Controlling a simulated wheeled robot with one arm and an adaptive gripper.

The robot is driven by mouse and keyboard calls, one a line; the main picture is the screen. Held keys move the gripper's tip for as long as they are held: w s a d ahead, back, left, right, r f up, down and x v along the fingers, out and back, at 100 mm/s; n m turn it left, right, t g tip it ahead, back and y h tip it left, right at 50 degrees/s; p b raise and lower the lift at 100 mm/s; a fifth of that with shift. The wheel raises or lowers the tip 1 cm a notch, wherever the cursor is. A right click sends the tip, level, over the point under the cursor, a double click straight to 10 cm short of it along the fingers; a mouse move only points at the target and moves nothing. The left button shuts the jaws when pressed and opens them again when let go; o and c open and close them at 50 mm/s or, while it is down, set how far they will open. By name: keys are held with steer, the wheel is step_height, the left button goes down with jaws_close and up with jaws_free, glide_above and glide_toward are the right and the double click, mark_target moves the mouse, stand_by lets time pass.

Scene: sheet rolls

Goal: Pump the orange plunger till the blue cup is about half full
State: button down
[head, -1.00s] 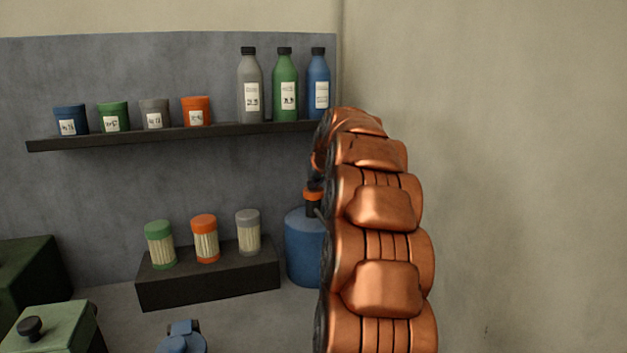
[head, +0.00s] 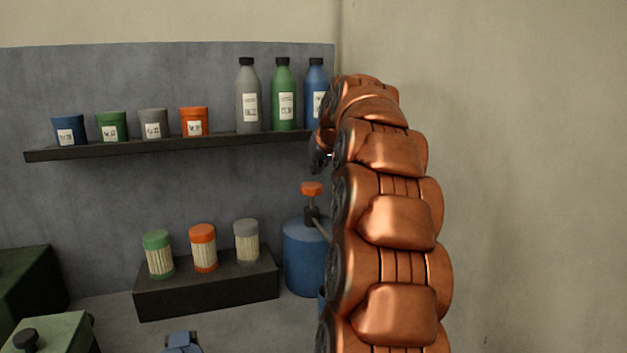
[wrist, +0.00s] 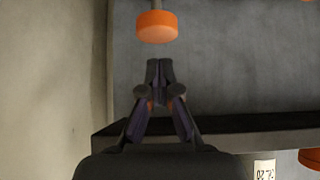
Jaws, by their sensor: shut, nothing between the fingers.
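The orange plunger (head: 312,188) stands raised on a dark stem above the blue pump bottle (head: 303,258), whose spout points right behind my arm. A sliver of the blue cup (head: 322,300) shows low beside the bottle; my arm hides the rest, and its fill level cannot be seen. My gripper (head: 320,160) is just above the plunger, apart from it, and mostly hidden by my arm. In the wrist view my gripper (wrist: 159,68) is shut and empty, its tips close to the orange plunger (wrist: 157,26) with a small gap.
A dark shelf (head: 190,145) above holds several small pots and three bottles; the blue bottle (head: 316,88) is close to my arm. Three lidded jars stand on a dark block (head: 205,290) left of the pump. Bare wall is at the right.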

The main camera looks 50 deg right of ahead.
steer(key=v, duration=0.3)
steer(key=shift+s+r, duration=0.1)
steer(key=shift+r, duration=0.05)
stand_by(0.6)
steer(key=s+a+f+n+g+y+p, duration=0.15)
steer(key=a+f, duration=0.25)
steer(key=a, duration=0.6)
steer(key=s+a+f+n+g+y+p, duration=0.1)
steer(key=s+a+f, duration=0.15)
steer(key=a, duration=0.75)
steer(key=s+a+f+n+g+y+p, duration=0.15)
steer(key=a+f, duration=0.25)
steer(key=a, duration=0.5)
steer(key=s+a+f+g+p, duration=0.1)
steer(key=s+a+f, duration=0.3)
steer(key=s, duration=0.4)
steer(key=s+a+f+n+g+p, duration=0.1)
steer(key=s+a+f+g+p, duration=0.1)
steer(key=s+a, duration=0.3)
steer(key=s+a+f+g+p, duration=0.1)
steer(key=s+a+f, duration=0.3)
steer(key=s, duration=0.8)
steer(key=shift+a+f+n+g+p, duration=0.3)
steer(key=shift+a+f+n+g, duration=0.1)
steer(key=shift+f+g, duration=0.45)
steer(key=shift+d, duration=0.1)
